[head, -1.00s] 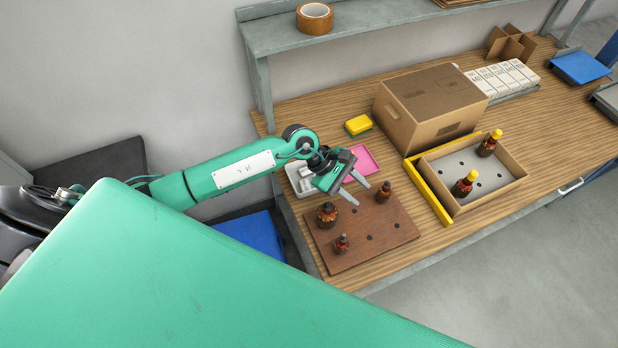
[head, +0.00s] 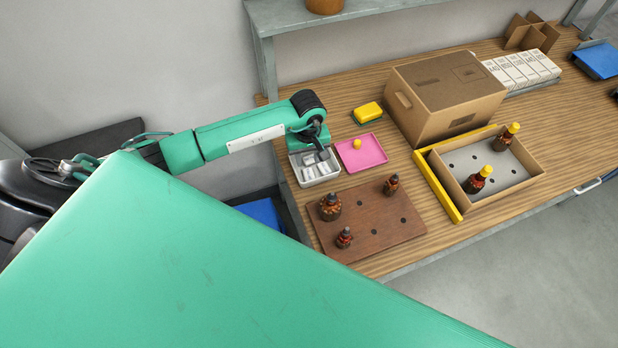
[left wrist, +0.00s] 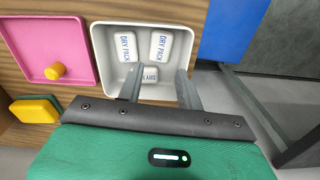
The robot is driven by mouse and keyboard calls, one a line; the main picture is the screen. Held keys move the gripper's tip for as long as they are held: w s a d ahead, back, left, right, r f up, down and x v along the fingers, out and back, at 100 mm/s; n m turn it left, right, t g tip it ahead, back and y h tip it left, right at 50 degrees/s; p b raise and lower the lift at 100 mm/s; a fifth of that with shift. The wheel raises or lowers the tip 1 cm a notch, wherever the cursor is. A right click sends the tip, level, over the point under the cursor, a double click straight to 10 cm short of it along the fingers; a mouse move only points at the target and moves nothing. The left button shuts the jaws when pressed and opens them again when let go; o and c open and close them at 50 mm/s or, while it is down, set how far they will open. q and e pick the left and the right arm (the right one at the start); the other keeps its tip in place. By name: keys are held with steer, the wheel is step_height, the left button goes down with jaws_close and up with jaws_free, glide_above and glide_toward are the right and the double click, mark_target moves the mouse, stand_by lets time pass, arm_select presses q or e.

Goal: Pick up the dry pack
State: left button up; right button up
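Several white dry packs lie in a small white tray (left wrist: 192,32). In the left wrist view, one pack (left wrist: 127,46) is at the left, one (left wrist: 160,46) is at the right, and a third (left wrist: 150,74) is nearer the gripper. My left gripper (left wrist: 160,70) is open, its fingers pointing into the tray, one on each side of the third pack. Nothing is clearly held. In the head view my left gripper (head: 318,156) is over the tray (head: 301,182) and partly hides it. My right gripper is not in view.
A pink tray (head: 374,160) with a yellow cap (head: 356,144) stands beside the white tray. A yellow-green sponge (head: 368,113) is behind it. A brown board (head: 375,235) with amber bottles is in front. A cardboard box (head: 440,95) and a bottle crate (head: 525,180) stand to the right.

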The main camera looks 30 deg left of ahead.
mark_target(307, 169)
arm_select(q)
steer(key=f, duration=0.2)
steer(key=f+b, duration=0.1)
steer(key=f, duration=0.1)
steer(key=f+b, duration=0.1)
steer(key=f, duration=0.1)
steer(key=shift+w+a, duration=0.25)
steer(key=shift+w, duration=0.05)
steer(key=c, duration=0.6)
